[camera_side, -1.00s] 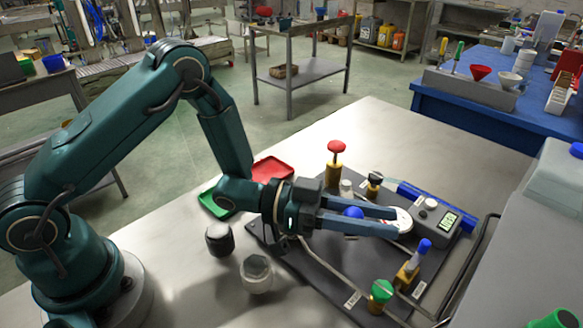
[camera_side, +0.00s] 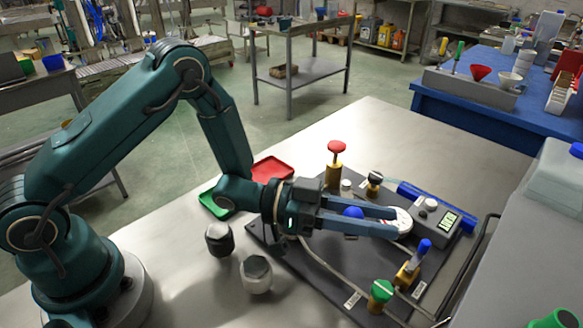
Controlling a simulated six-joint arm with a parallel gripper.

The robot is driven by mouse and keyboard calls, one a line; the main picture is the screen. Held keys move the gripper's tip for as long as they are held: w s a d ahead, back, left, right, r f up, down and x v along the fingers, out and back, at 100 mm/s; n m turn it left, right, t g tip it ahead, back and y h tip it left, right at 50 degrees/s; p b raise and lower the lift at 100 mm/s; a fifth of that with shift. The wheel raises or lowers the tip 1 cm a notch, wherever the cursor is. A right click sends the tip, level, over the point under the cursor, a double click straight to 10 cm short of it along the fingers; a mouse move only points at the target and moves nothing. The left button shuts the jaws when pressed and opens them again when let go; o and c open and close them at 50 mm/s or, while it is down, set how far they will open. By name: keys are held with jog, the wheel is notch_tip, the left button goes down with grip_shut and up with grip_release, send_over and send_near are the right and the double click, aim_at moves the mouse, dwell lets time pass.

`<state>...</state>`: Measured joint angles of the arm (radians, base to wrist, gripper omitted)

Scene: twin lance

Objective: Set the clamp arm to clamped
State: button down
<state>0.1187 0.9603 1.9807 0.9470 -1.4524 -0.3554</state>
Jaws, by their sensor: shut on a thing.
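My gripper (camera_side: 396,222) reaches in from the left, low over the dark board (camera_side: 318,283), its two long grey-blue fingers nearly level. The fingertips lie in front of a round white dial (camera_side: 404,221).
The board also carries a red-topped brass post (camera_side: 336,149), a blue-handled brass lever (camera_side: 424,246), a green knob (camera_side: 382,290) and a grey display box (camera_side: 437,215). Two pots (camera_side: 220,239) (camera_side: 256,273) stand left of it. Red (camera_side: 273,169) and green (camera_side: 213,204) trays lie behind.

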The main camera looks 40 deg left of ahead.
dwell(0.3)
jog(key=shift+s+a+m+g+h, duration=0.45)
jog(key=shift+m+g, duration=0.35)
jog(key=shift+g, duration=0.4)
jog(key=shift+s+a+m+g+h, duration=0.35)
jog(key=shift+s+a+m+g, duration=0.35)
jog(key=shift+g, duration=0.5)
jog(key=shift+s+a+m+g+h, duration=0.4)
jog(key=shift+m+g, duration=0.5)
jog(key=shift+g, duration=0.3)
jog(key=c, duration=0.5)
grip_release()
jog(key=shift+d, duration=0.1)
jog(key=shift+c, duration=0.2)
jog(key=shift+s+a, duration=0.15)
jog(key=shift+a, duration=1.15)
jog(key=shift+s+a, duration=0.1)
jog(key=shift+a, duration=1.2)
